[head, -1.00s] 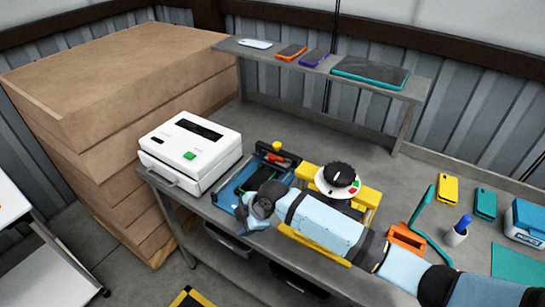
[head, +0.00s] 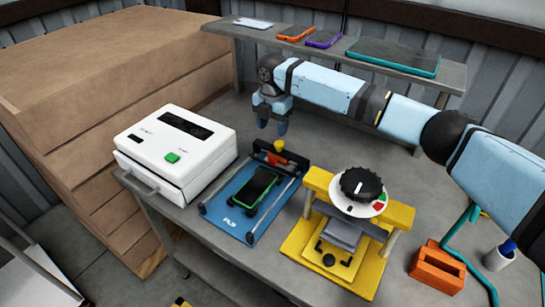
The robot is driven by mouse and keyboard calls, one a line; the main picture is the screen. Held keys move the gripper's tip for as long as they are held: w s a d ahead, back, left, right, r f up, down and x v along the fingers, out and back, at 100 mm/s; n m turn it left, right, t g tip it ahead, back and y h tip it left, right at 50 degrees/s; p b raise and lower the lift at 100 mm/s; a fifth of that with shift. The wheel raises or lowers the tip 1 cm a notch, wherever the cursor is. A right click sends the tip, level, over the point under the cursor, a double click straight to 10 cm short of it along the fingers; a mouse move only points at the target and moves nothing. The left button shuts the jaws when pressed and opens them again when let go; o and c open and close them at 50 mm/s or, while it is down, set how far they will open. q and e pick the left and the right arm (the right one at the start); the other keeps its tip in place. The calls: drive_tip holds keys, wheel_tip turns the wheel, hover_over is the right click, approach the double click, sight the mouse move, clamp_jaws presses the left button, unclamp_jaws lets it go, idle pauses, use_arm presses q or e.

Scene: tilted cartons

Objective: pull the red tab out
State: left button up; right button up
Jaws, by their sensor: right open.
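A small red tab-like piece (head: 273,160) sits at the back of a low fixture, by its dark crossbar and just below a yellow knob (head: 279,145). The fixture has a blue base (head: 233,222) with side rails, and a phone in a green case (head: 255,190) lies on it. My right gripper (head: 272,132) points down just above and behind the yellow knob, with its jaws open and nothing seen between them. It appears apart from the red piece. My left gripper is out of view.
A white machine with a green button (head: 172,157) stands left of the fixture. A yellow press with a black dial (head: 361,185) stands to the right, then an orange holder (head: 437,268). A shelf (head: 455,78) with phones and a tablet runs behind my arm.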

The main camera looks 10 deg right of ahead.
sight(273, 159)
wheel_tip(273, 159, down, 13)
drive_tip(key=shift+w+p, duration=0.1)
drive_tip(key=shift+p, duration=0.45)
clamp_jaws()
